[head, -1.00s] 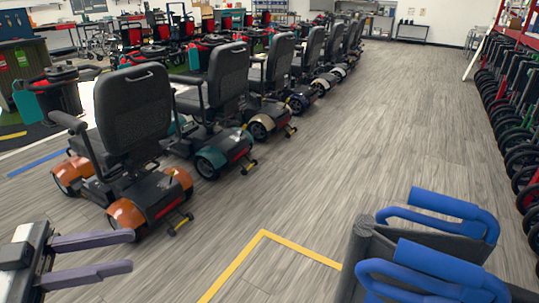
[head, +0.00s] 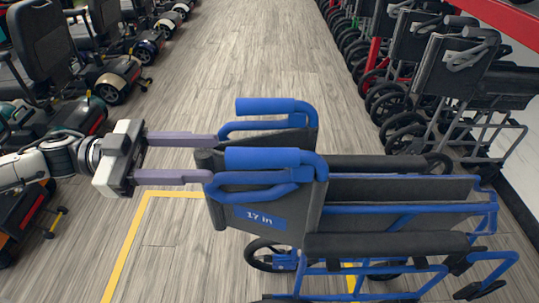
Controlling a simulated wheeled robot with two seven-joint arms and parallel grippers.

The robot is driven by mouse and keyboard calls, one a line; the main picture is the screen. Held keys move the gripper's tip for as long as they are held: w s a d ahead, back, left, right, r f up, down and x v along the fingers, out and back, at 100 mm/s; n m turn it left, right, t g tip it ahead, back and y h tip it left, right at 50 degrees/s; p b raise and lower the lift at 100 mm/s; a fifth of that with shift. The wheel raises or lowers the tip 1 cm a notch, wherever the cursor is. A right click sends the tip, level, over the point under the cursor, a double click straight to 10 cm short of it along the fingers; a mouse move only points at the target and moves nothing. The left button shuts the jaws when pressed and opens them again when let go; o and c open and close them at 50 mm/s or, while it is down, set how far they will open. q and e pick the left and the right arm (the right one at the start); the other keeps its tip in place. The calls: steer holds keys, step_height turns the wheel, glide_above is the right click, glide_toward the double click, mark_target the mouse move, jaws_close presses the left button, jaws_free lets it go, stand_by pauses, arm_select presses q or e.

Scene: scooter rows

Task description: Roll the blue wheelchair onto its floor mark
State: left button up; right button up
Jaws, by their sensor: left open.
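The blue wheelchair (head: 262,217) stands upright in the lower middle of the head view, its backrest with a "17 in" label towards the left and its seat frame reaching right. It has two blue push handles (head: 262,157). The yellow floor mark (head: 133,235) shows as a corner of tape left of the chair, and a piece of tape shows beneath the chair; the rest is hidden by it. My left gripper (head: 212,157) is open, its two purple fingers pointing right with the tips close to the backrest and handles. I cannot tell if they touch. My right gripper is not in view.
A row of mobility scooters (head: 113,75) lines the left side. Folded black wheelchairs (head: 452,75) and wheeled walkers stand along a red rack at the right. A clear strip of wood-look floor (head: 250,50) runs between them to the back.

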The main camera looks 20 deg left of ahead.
mark_target(255, 157)
arm_select(q)
steer(key=x, duration=0.9)
steer(key=shift+w+d, duration=0.1)
steer(key=shift+d, duration=0.2)
jaws_close()
